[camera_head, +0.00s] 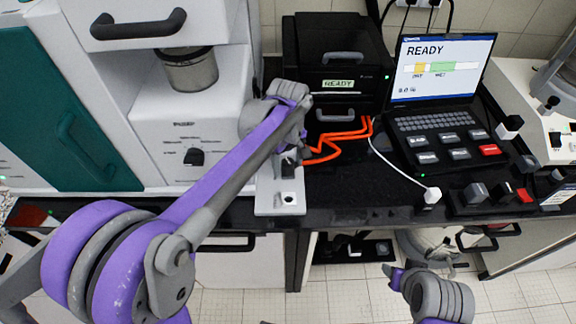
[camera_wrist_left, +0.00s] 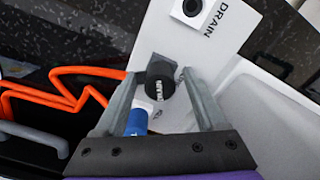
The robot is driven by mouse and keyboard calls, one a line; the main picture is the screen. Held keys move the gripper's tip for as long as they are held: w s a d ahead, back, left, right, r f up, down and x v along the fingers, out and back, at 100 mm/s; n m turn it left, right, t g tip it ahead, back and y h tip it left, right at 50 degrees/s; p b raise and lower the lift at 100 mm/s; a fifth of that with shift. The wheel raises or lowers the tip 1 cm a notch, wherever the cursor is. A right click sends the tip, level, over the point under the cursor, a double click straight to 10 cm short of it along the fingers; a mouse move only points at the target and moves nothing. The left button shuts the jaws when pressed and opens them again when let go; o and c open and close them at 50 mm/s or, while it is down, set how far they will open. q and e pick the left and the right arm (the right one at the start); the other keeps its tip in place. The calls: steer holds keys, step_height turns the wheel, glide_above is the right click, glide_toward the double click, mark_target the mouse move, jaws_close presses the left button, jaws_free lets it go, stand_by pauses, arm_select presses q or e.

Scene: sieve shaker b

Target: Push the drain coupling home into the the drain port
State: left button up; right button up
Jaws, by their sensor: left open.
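The drain coupling (camera_wrist_left: 161,80) is a black, ribbed cap with a white-lettered band and a blue part (camera_wrist_left: 137,122) behind it. In the left wrist view it lies between the two fingers of my left gripper (camera_wrist_left: 160,71), which is open with gaps beside it. The drain port (camera_wrist_left: 192,9) is a dark round hole in a white square block on the white plate marked DRAIN. The coupling is apart from the port. In the head view the port (camera_head: 289,198) is near the bench's front edge, and my left gripper (camera_head: 291,152) is just behind it, largely hiding the coupling.
Orange tubing (camera_head: 335,141) runs behind the gripper. A black box reading READY (camera_head: 337,60) and a laptop (camera_head: 440,80) stand behind and to the right. A white machine (camera_head: 190,120) stands on the left. Bare dark bench (camera_head: 345,190) lies right of the plate.

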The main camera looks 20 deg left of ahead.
mark_target(288, 161)
stand_by(0.3)
arm_select(q)
jaws_close()
stand_by(0.3)
steer(key=shift+r, duration=0.2)
arm_select(e)
steer(key=shift+r, duration=0.15)
arm_select(q)
steer(key=shift+r+p, duration=1.45)
steer(key=shift+r, duration=1.4)
arm_select(e)
steer(key=shift+w+r, duration=0.3)
steer(key=shift+r, duration=0.35)
steer(key=shift+w+r, duration=0.25)
steer(key=shift+r, duration=0.4)
steer(key=shift+w+r, duration=0.3)
steer(key=shift+r, duration=0.35)
arm_select(q)
steer(key=shift+r, duration=0.15)
steer(key=shift+r+p, duration=0.65)
steer(key=shift+r, duration=0.7)
arm_select(e)
steer(key=shift+w+r+t, duration=0.15)
steer(key=shift+w+r, duration=0.1)
steer(key=shift+r, duration=0.25)
steer(key=shift+w+r+t, duration=0.15)
steer(key=shift+w+r, duration=0.1)
steer(key=shift+r, duration=0.2)
